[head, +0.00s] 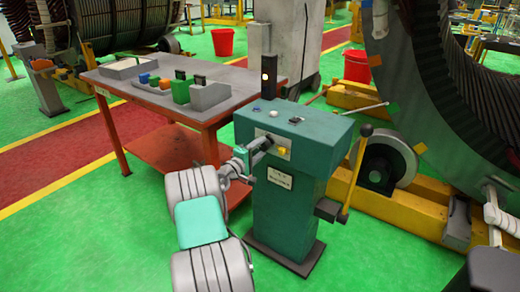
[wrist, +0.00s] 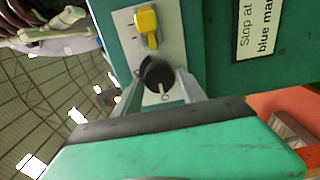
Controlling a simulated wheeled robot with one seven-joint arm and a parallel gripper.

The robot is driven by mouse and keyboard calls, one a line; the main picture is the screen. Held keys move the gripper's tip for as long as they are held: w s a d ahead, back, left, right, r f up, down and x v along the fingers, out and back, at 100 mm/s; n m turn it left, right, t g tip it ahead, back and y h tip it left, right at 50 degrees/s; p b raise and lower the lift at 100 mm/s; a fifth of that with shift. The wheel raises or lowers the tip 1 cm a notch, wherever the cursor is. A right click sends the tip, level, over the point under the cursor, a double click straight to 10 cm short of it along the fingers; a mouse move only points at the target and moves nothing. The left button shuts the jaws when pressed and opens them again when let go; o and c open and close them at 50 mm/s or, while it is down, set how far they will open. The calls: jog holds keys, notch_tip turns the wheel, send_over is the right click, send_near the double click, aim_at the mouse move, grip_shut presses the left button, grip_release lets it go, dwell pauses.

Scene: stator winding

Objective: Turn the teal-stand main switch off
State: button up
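The teal stand (head: 292,150) stands in the middle of the head view. In the wrist view, a pale plate (wrist: 122,22) on its teal face carries a black rotary knob (wrist: 158,74) with a white pointer mark, which looks like the main switch. The pointer is toward the lower side of the knob in the picture. A yellow knob (wrist: 148,24) sits above it on the same plate. My gripper (wrist: 160,84) is at the black knob, one finger on each side. Whether both fingers press on it cannot be told.
A label (wrist: 258,32) is beside the plate. A lit lamp post (head: 266,76) rises behind the stand's top. A yellow-handled lever (head: 356,172) is at its right. A grey-topped work table (head: 140,85) stands close at left, and a large ring (head: 420,70) at right.

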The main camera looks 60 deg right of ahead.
jog(key=shift+o, duration=1.3)
jog(key=w+a, duration=0.1)
jog(key=a, duration=0.6)
jog(key=shift+a, duration=0.4)
jog(key=shift+w, duration=0.1)
